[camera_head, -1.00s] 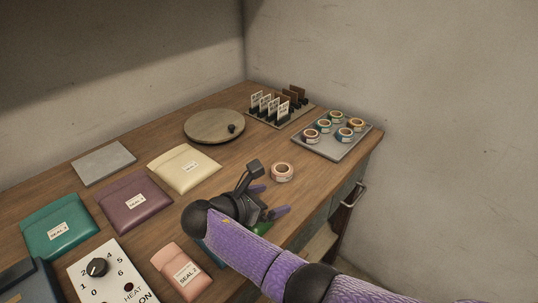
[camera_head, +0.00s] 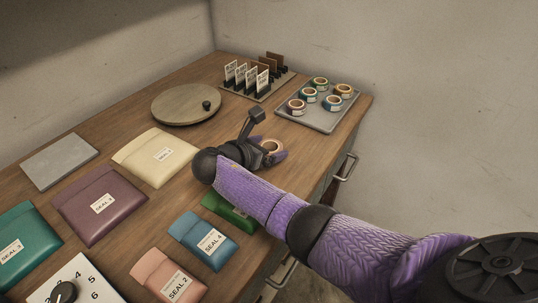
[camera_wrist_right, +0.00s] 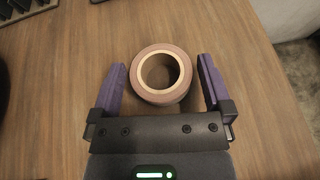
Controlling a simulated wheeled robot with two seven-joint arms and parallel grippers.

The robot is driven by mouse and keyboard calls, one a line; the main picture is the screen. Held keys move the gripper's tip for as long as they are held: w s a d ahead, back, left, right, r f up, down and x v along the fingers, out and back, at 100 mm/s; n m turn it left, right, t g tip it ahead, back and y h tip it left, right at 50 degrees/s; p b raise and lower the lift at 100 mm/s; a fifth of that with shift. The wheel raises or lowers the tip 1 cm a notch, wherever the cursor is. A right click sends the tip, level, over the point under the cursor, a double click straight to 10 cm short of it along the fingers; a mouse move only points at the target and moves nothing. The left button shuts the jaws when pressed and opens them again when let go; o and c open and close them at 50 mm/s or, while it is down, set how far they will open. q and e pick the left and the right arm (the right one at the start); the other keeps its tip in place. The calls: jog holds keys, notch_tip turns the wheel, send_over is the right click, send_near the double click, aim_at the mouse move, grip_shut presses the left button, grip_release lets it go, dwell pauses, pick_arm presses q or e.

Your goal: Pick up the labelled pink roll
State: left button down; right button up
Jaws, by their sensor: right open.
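A pink tape roll (camera_wrist_right: 160,95) lies flat on the wooden table. In the right wrist view it sits between the two purple fingers of my right gripper (camera_wrist_right: 164,88), with a gap on each side. The roll also shows in the head view (camera_head: 272,146), partly hidden by my right gripper (camera_head: 266,150). The gripper is open and empty, low over the table. I cannot read a label on the roll from here. My left gripper is not in view.
A grey tray (camera_head: 336,117) with several tape rolls stands at the back right. Card holders (camera_head: 257,85) and a round wooden disc (camera_head: 180,104) lie behind. Several labelled pouches, including a cream one (camera_head: 155,155), cover the left and front. The table's right edge is close by.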

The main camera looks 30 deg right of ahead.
jog(key=shift+w+d+f, duration=0.15)
jog(key=shift+d+f, duration=0.25)
jog(key=shift+d, duration=0.15)
jog(key=shift+r, duration=0.15)
jog(key=c, duration=1)
